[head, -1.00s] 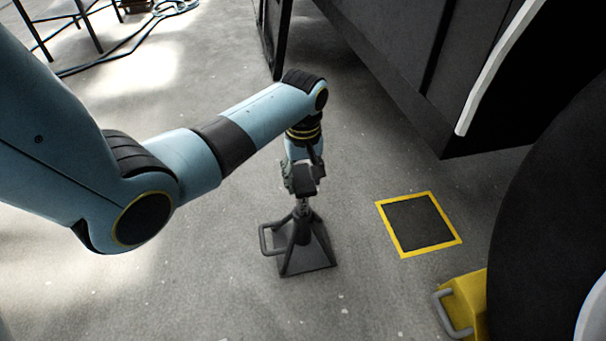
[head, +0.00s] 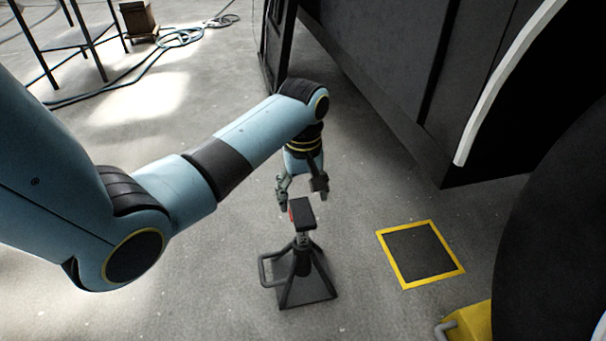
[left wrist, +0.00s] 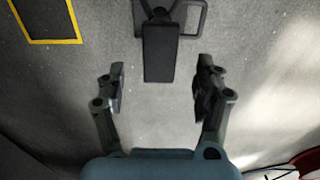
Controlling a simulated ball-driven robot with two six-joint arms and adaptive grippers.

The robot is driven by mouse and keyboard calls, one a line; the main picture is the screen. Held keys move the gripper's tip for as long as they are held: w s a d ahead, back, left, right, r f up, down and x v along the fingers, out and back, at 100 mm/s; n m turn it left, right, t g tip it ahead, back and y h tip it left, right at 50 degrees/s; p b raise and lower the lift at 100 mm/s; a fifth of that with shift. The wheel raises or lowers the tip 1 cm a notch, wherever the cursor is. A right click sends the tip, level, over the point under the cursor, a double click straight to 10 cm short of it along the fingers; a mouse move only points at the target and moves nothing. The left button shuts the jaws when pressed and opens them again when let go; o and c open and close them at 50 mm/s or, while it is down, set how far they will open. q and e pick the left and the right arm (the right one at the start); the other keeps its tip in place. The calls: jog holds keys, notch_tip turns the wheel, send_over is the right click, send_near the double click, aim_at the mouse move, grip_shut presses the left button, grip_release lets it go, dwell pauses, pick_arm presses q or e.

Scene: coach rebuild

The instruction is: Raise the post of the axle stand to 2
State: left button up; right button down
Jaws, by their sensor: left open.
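The dark axle stand (head: 306,290) stands upright on the floor in the middle of the head view, with a loop handle on its left side. Its post carries a black block-like head (head: 303,212) with a small red patch on its left edge. My left gripper (head: 301,195) is open and empty, just above and behind the head, apart from it. In the left wrist view the head (left wrist: 159,52) lies ahead of the gap between my open left fingers (left wrist: 160,92). My right gripper is not in view.
A yellow-framed dark square (head: 420,254) lies on the floor to the right of the stand. A yellow chock (head: 470,325) sits by the big dark wheel (head: 555,215). The dark coach body (head: 390,80) fills the upper right. A blue hose (head: 125,75) lies at upper left.

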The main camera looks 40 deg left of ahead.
aim_at(303, 214)
pick_arm(q)
notch_tip(303, 214, up, 8)
jog(key=shift+f, duration=0.25)
dwell(0.4)
